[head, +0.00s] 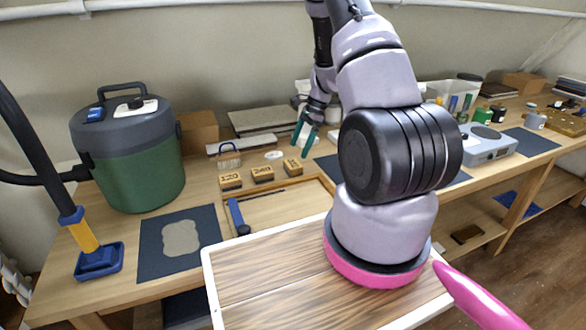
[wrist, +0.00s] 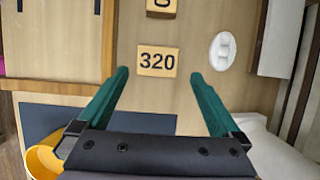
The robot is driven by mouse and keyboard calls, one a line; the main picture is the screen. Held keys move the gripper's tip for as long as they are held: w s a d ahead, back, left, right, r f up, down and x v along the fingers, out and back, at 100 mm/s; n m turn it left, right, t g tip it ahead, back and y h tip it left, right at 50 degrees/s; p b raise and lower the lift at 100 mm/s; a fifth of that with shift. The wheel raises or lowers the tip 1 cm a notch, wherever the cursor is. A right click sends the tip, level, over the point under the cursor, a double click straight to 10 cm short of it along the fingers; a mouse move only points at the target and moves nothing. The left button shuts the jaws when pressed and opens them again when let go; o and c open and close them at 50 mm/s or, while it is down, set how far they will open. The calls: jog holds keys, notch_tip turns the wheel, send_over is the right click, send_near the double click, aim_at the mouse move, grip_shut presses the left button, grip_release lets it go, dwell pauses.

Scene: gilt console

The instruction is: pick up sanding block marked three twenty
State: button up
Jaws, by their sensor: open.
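The sanding block marked 320 (wrist: 157,61) is a small tan block with dark numerals, lying face up on the wooden bench. In the head view it is the rightmost block (head: 293,167) of a row of three. My gripper (head: 303,144) is open and empty, with its teal fingers pointing down above the bench near this block. In the wrist view the gripper (wrist: 159,73) has its fingertips apart, one to each side of the block's image. No contact with the block shows.
A block marked 120 (head: 230,181) and a middle block (head: 262,174) lie left of it. A white oval piece (wrist: 222,51) lies close by. A shallow wooden frame (head: 285,205) is in front, and a dark mat (wrist: 90,122) is nearby.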

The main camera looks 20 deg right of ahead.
aim_at(293, 163)
jog(key=shift+x, duration=3)
jog(key=shift+s, duration=0.15)
jog(key=c, duration=1.3)
jog(key=shift+r, duration=5)
